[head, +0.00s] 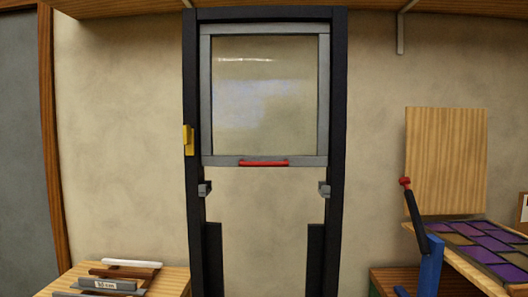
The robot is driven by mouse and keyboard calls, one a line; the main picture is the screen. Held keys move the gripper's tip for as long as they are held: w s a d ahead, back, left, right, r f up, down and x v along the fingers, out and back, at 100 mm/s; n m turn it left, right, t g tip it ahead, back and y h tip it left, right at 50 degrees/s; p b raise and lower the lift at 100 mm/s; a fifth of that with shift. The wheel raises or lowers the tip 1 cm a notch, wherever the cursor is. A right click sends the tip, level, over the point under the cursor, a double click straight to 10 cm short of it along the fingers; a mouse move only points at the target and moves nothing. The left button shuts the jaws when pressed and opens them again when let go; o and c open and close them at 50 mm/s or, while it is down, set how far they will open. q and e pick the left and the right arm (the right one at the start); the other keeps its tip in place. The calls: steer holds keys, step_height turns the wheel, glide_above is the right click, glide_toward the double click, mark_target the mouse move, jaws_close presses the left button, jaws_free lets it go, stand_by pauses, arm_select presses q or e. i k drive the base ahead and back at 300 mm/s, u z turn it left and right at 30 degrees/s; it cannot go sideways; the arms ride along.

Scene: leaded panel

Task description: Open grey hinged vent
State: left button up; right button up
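The grey hinged vent (206,100) is a grey-framed clear pane in the upper part of a tall black frame (337,120) in the head view. A red handle (264,163) runs along the middle of its bottom rail. The vent looks about flush with the black frame; I cannot see its hinges or tell a small tilt. A yellow catch (188,140) sits on the frame's left post, beside the vent's lower left. Small grey brackets (204,189) (325,189) sit on both posts below the vent. Neither of my grippers is in view.
A wooden bench (170,283) at lower left holds a white bar, a brown bar and grey blocks. At right stand a blue tool with a red-knobbed black lever (415,212), a purple leaded panel (490,250) and an upright wooden board (446,160). Space before the vent looks clear.

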mark_target(208, 31)
steer(key=z, duration=0.6)
steer(key=i, duration=1.1)
steer(key=u, duration=0.2)
